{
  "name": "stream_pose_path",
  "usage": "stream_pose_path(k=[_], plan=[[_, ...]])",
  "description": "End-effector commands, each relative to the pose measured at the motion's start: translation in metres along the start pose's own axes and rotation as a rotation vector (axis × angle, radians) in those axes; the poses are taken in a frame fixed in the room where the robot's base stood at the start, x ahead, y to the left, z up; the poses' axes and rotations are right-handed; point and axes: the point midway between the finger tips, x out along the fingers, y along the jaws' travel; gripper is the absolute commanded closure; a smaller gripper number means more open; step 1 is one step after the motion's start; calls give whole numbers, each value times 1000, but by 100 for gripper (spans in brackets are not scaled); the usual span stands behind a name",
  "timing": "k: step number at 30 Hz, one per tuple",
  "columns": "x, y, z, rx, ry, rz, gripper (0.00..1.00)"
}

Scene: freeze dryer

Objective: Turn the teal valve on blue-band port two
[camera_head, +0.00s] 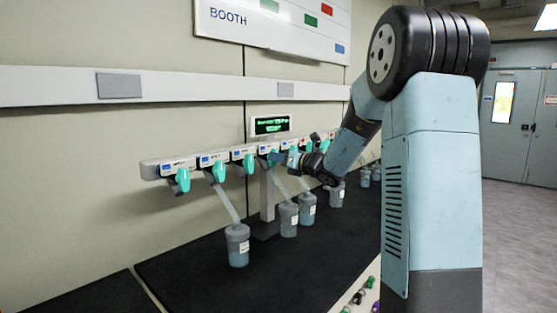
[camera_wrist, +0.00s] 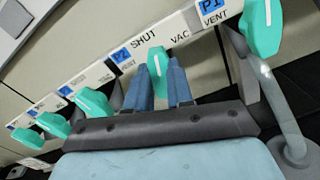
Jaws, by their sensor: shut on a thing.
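The teal valve (camera_wrist: 157,66) on blue-band port two sits below the blue P2 label (camera_wrist: 121,55) in the wrist view. SHUT is printed above it, VENT to its left and VAC to its right. The white line on the handle points up, roughly towards SHUT. My gripper (camera_wrist: 162,72) has one blue finger on each side of the handle and is shut on it. In the head view my gripper (camera_head: 291,158) is at the valve row, and it partly hides the valves there.
The P1 teal valve (camera_wrist: 262,26) is close on the right, with a tube running down to a grey-capped flask (camera_wrist: 297,150). Several other teal valves (camera_wrist: 88,102) line the left. In the head view, flasks (camera_head: 238,246) hang below the manifold (camera_head: 170,167) over a black mat (camera_head: 200,275).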

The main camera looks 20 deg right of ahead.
Motion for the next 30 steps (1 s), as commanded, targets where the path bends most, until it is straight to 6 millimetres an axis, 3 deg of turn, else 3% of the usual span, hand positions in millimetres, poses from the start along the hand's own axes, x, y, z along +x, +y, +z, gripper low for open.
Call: stream_pose_path(k=[18, 30], plan=[[-1, -3, -1, 540, 0, -3, 100], [-1, -5, -1, 710, -1, -5, 100]])
